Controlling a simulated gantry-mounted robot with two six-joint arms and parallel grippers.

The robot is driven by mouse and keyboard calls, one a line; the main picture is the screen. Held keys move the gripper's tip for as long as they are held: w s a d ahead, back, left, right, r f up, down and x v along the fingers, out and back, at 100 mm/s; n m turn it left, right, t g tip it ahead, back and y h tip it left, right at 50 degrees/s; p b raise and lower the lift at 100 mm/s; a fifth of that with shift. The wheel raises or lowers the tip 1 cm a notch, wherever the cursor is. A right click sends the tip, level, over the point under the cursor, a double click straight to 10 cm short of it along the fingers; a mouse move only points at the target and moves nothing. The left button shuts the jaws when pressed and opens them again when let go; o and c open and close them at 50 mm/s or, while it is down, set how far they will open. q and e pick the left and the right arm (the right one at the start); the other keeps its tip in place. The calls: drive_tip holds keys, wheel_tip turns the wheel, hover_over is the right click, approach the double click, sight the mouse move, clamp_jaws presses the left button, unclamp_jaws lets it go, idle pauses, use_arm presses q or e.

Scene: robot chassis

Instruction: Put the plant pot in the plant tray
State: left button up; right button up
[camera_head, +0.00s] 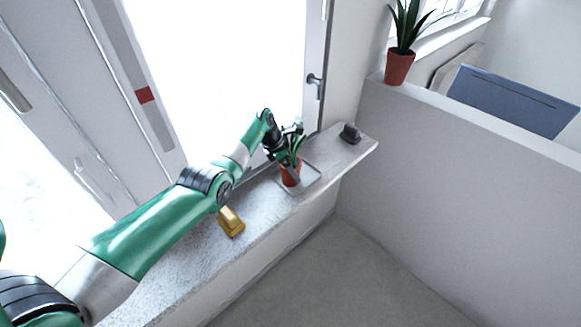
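A small plant in a red-brown pot (290,175) is on the window ledge, upright or nearly so. It is at the plant tray (313,181), a thin grey tray whose rim shows to the right of and below the pot. The pot appears to be over or inside the tray; whether its base touches the tray floor I cannot tell. My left gripper (290,141) is at the plant's leaves, just above the pot. The leaves partly hide its fingers, so its grip is unclear. My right gripper is not in view.
A yellow object (231,222) sits on the ledge (260,213) nearer to me, below my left arm. A small dark object (350,133) stands at the ledge's far end. A larger potted plant (399,67) stands on the low wall (450,125) at the right.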

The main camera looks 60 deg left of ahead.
use_arm(q)
drive_tip(key=shift+r, duration=0.35)
drive_tip(key=p+v, duration=0.3)
drive_tip(key=v, duration=0.2)
drive_tip(key=shift+w, duration=0.1)
drive_tip(key=p+v, duration=0.2)
drive_tip(key=v, duration=0.4)
drive_tip(key=shift+s+r, duration=0.25)
drive_tip(key=shift+s, duration=0.1)
